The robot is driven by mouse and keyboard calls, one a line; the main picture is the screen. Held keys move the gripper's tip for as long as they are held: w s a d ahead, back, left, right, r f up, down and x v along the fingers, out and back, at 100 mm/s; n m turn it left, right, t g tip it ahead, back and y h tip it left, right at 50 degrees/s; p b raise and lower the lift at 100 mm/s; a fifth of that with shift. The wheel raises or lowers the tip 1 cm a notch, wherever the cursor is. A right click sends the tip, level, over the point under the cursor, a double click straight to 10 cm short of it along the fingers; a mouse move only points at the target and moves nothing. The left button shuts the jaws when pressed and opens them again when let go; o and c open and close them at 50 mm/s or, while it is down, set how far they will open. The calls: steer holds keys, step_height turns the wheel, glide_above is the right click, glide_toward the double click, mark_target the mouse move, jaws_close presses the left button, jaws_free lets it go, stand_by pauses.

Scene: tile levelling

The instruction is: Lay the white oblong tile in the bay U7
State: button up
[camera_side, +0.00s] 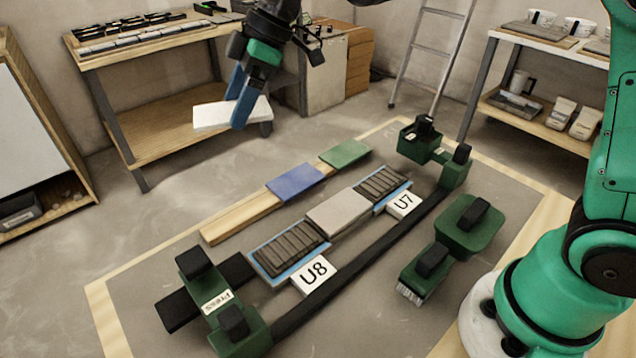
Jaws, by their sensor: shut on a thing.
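The white oblong tile (212,115) is held in the air by my gripper (243,103), at the upper left of the side view. The blue fingers are shut on it, and it looks roughly level. The bay U7 (379,188) lies lower right of the tile, behind its U7 label (404,204). The bay has a blue border and dark ridged strips inside, with no tile on it. My gripper is well apart from the bay.
A grey tile (341,212) lies between U7 and the similar bay U8 (290,250). Blue (295,182) and green (345,153) tiles lie on a wooden strip behind. A green and black levelling frame (365,245) runs along the front. A green tool (470,222) stands right.

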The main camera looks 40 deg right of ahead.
steer(key=s+d+f+m+t+h, duration=0.25)
steer(key=d+f+m, duration=0.2)
steer(key=m, duration=0.35)
steer(key=m+g+h, duration=0.5)
steer(key=m+h, duration=0.4)
steer(key=m, duration=1.4)
glide_above(382, 181)
steer(key=a, duration=0.1)
step_height(382, 181, down, 4)
steer(key=shift+a+f, duration=0.15)
steer(key=shift+f, duration=1.7)
steer(key=shift+a+f, duration=0.1)
steer(key=shift+f, duration=1.75)
steer(key=shift+f, duration=0.55)
steer(key=o, duration=0.8)
